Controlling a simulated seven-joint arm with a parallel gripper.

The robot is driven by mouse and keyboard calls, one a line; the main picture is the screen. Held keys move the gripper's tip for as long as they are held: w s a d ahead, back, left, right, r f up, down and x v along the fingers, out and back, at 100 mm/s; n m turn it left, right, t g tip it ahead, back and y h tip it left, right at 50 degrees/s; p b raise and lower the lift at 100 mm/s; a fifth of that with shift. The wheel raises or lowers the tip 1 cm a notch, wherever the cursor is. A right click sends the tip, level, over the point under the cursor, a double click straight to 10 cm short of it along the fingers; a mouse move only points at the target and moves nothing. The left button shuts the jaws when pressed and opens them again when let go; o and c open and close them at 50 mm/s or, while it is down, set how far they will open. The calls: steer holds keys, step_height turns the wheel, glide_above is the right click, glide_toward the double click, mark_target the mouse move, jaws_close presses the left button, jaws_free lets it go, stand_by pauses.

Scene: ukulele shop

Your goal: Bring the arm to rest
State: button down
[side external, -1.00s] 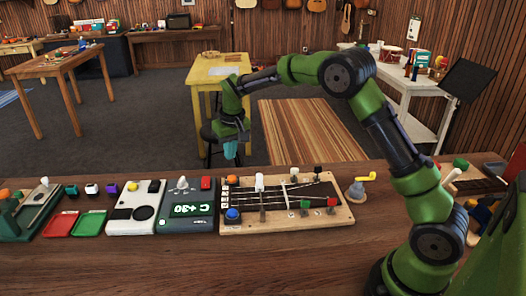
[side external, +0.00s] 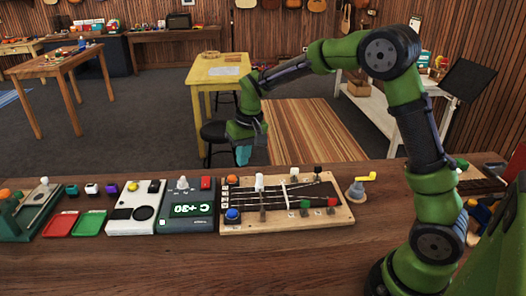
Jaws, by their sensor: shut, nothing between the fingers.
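My green arm rises from the right side of the wooden bench and bends over to the left. My gripper (side external: 243,156) hangs at the arm's end, pointing down, with pale blue fingertips. It is shut and empty, in the air above the back edge of the bench. In the picture it shows just above the wooden board with strings and coloured knobs (side external: 333,221), apart from it.
On the bench (side external: 270,265) stand a tuner box reading "C +30" (side external: 187,224), a white pedal (side external: 122,222), red (side external: 61,224) and green (side external: 89,224) trays, and a yellow-handled crank (side external: 358,187). The front of the bench is clear. A yellow table (side external: 205,75) stands behind.

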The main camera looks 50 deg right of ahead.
steer(key=s+a+r+t, duration=0.1)
steer(key=s+r, duration=0.2)
steer(key=s, duration=0.5)
steer(key=s+a+r+t+y, duration=0.1)
steer(key=s+r, duration=0.3)
steer(key=s, duration=0.4)
steer(key=s+a+r+t, duration=0.3)
steer(key=s, duration=0.5)
steer(key=shift+r+y, duration=0.3)
steer(key=shift+r, duration=0.1)
